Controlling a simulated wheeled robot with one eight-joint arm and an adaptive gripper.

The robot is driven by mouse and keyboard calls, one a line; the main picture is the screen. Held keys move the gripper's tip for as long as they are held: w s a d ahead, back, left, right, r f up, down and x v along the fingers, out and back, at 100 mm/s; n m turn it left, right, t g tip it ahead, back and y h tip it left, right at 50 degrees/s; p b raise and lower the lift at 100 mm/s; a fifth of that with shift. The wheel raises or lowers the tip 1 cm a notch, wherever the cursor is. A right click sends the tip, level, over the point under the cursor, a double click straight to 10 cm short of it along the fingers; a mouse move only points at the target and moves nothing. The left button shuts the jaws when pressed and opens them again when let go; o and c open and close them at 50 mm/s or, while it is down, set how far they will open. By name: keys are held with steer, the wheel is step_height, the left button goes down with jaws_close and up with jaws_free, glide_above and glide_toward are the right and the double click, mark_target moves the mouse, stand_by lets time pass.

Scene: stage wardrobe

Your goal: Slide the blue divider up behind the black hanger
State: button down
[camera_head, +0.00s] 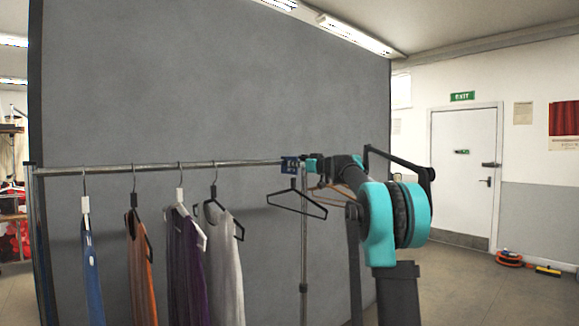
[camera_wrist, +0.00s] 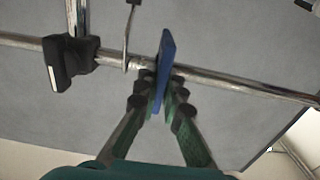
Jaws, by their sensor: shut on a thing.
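The blue divider (camera_head: 290,165) sits on the metal clothes rail (camera_head: 235,163) with pale markings on its face. In the wrist view the divider (camera_wrist: 166,56) is seen nearly edge-on between my fingers. My gripper (camera_wrist: 160,92) is shut on it at the rail; in the head view my gripper (camera_head: 311,165) reaches it from the right. The empty black hanger (camera_head: 297,202) hangs just below the divider in the head view. A hanger hook (camera_wrist: 127,40) shows left of the divider in the wrist view, with a small gap between them.
A black rail fitting (camera_wrist: 68,60) and post lie beyond the hook in the wrist view. Tan hangers (camera_head: 325,190) are partly hidden by my arm. A white-grey garment (camera_head: 224,260) and several others hang left, with bare rail between. A grey panel (camera_head: 215,80) stands behind.

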steer(key=c, duration=1.6)
jaws_free()
steer(key=shift+c, duration=0.2)
steer(key=shift+d, duration=0.1)
steer(key=v, duration=1.2)
